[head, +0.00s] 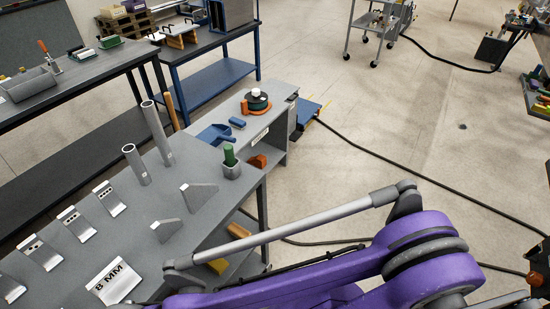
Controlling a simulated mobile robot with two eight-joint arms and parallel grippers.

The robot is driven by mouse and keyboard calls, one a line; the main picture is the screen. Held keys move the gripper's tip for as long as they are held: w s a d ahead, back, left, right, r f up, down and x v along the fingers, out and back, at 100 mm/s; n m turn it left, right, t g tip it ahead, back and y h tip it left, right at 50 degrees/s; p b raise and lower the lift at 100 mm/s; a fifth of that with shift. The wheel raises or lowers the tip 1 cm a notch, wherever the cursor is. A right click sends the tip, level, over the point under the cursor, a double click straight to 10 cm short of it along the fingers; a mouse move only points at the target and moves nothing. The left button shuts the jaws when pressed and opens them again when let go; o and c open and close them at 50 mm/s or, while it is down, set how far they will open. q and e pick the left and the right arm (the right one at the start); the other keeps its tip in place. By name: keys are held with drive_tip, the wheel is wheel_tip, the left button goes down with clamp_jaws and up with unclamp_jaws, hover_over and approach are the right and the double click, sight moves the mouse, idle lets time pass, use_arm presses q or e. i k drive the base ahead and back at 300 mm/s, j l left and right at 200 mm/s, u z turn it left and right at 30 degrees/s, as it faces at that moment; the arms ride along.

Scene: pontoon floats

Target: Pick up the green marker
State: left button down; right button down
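A short green cylinder, apparently the green marker (229,154), stands upright in a small grey holder (231,171). The holder is on the grey workbench (205,227) near its far right end. The marker's lower part is hidden inside the holder. My purple arm crosses the bottom right of the head view, in front of the bench's right edge. Neither of my grippers shows in this view.
Two upright metal tubes (157,133) (136,164) stand left of the holder. Angled metal plates (198,197) and an "8 MM" plate (112,281) are on the bench. Open floor (400,140) lies right, crossed by cables.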

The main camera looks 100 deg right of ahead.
sight(228, 149)
drive_tip(key=z, duration=2.95)
drive_tip(key=u, duration=3.1)
drive_tip(key=z, duration=3.1)
